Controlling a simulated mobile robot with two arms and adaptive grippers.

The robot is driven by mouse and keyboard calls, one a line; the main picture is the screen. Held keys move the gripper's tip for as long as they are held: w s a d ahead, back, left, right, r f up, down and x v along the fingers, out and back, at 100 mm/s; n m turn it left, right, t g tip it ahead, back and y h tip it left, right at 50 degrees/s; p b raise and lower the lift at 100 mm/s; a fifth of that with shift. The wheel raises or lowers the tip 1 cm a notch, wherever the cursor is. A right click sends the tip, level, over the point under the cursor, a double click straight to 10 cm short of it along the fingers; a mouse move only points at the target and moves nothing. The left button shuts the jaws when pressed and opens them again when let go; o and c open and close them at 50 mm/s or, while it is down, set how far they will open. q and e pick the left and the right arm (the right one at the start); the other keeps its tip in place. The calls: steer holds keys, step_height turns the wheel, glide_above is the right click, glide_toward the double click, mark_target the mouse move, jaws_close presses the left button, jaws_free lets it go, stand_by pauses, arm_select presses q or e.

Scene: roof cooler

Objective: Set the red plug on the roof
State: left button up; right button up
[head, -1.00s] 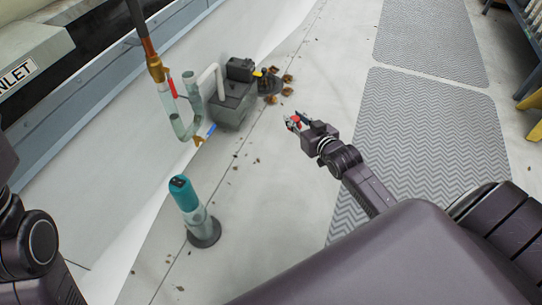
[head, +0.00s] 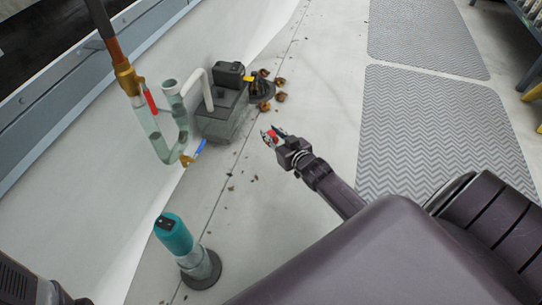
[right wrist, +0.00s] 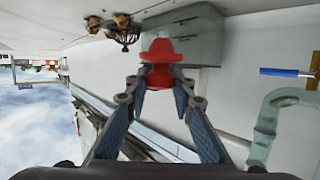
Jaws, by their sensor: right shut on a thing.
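The red plug (right wrist: 160,62) is held between the fingertips of my right gripper (right wrist: 160,85) in the right wrist view. In the head view the right gripper (head: 271,134) is shut on the plug, which shows as a small bit of red. It is over the pale roof (head: 262,210), to the right of the grey box with the pipes; I cannot tell its exact height. My left gripper is not in view; only part of my left arm shows at the lower left.
A grey box (head: 222,122) and clear U-shaped pipe (head: 160,140) with red and blue handles stand by the wall. A teal-topped cylinder (head: 174,236) stands front left. A drain (head: 260,90) with brown leaves is beyond. Grey walkway mats (head: 440,130) lie right. Open roof lies between.

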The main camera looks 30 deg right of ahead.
step_height(320, 180, down, 12)
steer(key=b, duration=0.8)
steer(key=shift+f, duration=0.15)
steer(key=o, duration=1)
